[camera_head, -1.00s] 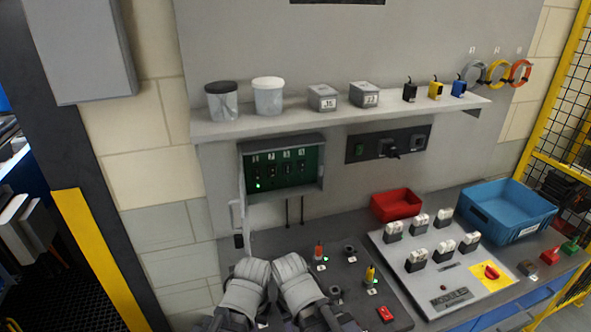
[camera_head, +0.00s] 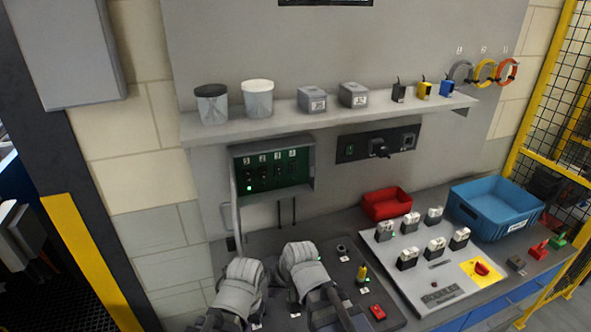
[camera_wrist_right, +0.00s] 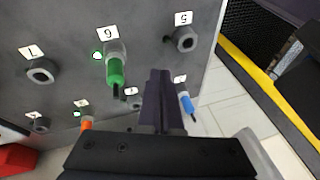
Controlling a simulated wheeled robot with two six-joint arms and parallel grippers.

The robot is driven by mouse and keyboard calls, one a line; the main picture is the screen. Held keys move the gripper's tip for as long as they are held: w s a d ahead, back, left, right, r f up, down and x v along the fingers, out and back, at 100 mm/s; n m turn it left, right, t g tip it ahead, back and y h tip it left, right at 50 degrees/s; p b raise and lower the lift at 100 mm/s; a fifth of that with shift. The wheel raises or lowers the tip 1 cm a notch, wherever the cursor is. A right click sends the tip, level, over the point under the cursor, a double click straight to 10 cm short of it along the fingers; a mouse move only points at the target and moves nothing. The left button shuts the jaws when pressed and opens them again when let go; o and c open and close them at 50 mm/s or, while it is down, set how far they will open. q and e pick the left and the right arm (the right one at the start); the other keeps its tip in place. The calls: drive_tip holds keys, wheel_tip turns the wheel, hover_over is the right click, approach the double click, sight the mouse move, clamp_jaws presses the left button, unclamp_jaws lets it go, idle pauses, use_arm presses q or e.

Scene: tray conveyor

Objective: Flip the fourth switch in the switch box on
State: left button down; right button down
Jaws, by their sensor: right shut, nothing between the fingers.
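The switch box (camera_head: 307,158) hangs on the wall below the shelf, its door (camera_head: 236,212) open at the left. Its green panel (camera_head: 272,170) holds a row of numbered switches; the fourth switch (camera_head: 291,169) is at the right end. A green light glows at the lower left, under the first switch. The lever positions are too small to tell. My right gripper (camera_head: 299,256) is over the desk, below and apart from the box; its shut, empty fingers (camera_wrist_right: 158,78) show in the right wrist view. My left gripper (camera_head: 242,275) is to its left, fingers hidden.
In the right wrist view, a numbered socket panel (camera_wrist_right: 60,100) lies beneath, with a green plug (camera_wrist_right: 115,72), an orange plug (camera_wrist_right: 87,125) and a blue plug (camera_wrist_right: 186,103). The shelf (camera_head: 320,122) juts out above the box. A red bin (camera_head: 386,205) and blue crate (camera_head: 494,209) stand right.

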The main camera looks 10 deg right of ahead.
sight(292, 167)
use_arm(q)
drive_tip(key=shift+r+p, duration=0.5)
drive_tip(key=shift+r, duration=0.15)
use_arm(e)
drive_tip(key=w+d+r+m+t+y, duration=0.25)
drive_tip(key=w+r+m+t, duration=0.45)
drive_tip(key=w, duration=0.5)
use_arm(q)
drive_tip(key=shift+r, duration=0.25)
drive_tip(key=shift+r+p, duration=0.2)
drive_tip(key=shift+p, duration=0.2)
use_arm(e)
drive_tip(key=w+d+r+m+t+h, duration=0.2)
drive_tip(key=w+d+r+m+t, duration=0.3)
drive_tip(key=d+r, duration=0.5)
drive_tip(key=w+r+m, duration=0.1)
drive_tip(key=w+m, duration=0.1)
drive_tip(key=m, duration=0.1)
drive_tip(key=shift+w+d+r+m, duration=0.15)
drive_tip(key=shift+w+d+m, duration=0.15)
drive_tip(key=shift+w+d, duration=0.1)
drive_tip(key=shift+w+h, duration=0.1)
drive_tip(key=shift+h, duration=0.15)
